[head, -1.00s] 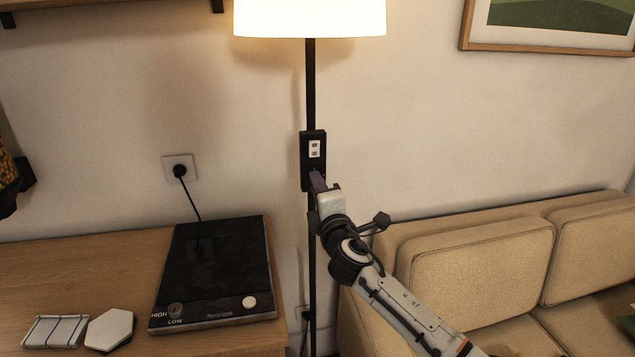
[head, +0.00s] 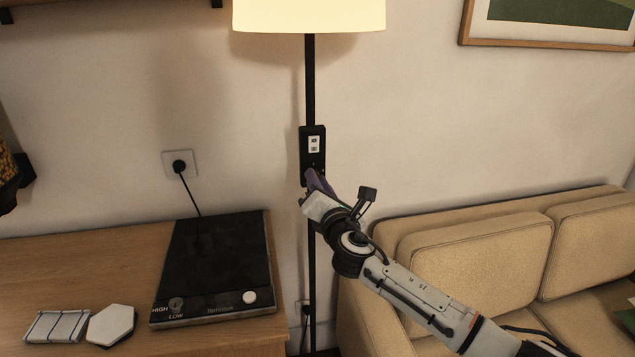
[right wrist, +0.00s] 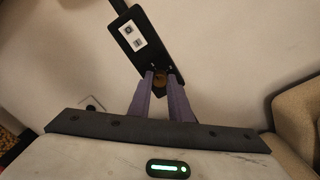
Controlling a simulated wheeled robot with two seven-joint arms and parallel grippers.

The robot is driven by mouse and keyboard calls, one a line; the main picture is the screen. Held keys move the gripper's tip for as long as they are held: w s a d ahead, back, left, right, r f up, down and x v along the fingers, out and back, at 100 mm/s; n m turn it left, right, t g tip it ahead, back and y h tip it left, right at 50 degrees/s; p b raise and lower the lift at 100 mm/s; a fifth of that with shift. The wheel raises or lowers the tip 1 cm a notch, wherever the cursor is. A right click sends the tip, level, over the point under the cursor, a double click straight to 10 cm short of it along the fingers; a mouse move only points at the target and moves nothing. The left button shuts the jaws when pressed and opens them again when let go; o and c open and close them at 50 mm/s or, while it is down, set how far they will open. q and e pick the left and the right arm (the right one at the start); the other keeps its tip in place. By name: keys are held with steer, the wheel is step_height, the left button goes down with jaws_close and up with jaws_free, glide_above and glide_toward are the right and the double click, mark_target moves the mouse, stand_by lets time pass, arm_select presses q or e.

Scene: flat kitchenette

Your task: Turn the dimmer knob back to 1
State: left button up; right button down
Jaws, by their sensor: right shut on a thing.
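The floor lamp has a cream shade (head: 309,14) and a black pole (head: 310,80). A black control box (head: 312,146) with a white label sits on the pole. In the right wrist view the box (right wrist: 138,40) appears tilted, with the brownish dimmer knob (right wrist: 160,80) at its lower end. My right gripper (head: 314,180) is at the lower end of the box; its purple fingers (right wrist: 161,88) are shut on the knob. The knob's number marks cannot be read, and the gripper hides the knob in the head view. My left gripper is not in view.
A wooden counter at the left carries a black hob (head: 212,265), a white hexagonal piece (head: 111,325) and a striped cloth (head: 57,326). A beige sofa (head: 480,262) stands at the right. A wall socket (head: 180,164) has a plug in it.

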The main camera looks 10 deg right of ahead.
steer(key=shift+n, duration=0.3)
steer(key=c, duration=1.6)
jaws_free()
steer(key=s, duration=1)
steer(key=shift+s+d+f, duration=0.1)
steer(key=shift+s+d, duration=0.05)
steer(key=shift+d, duration=0.05)
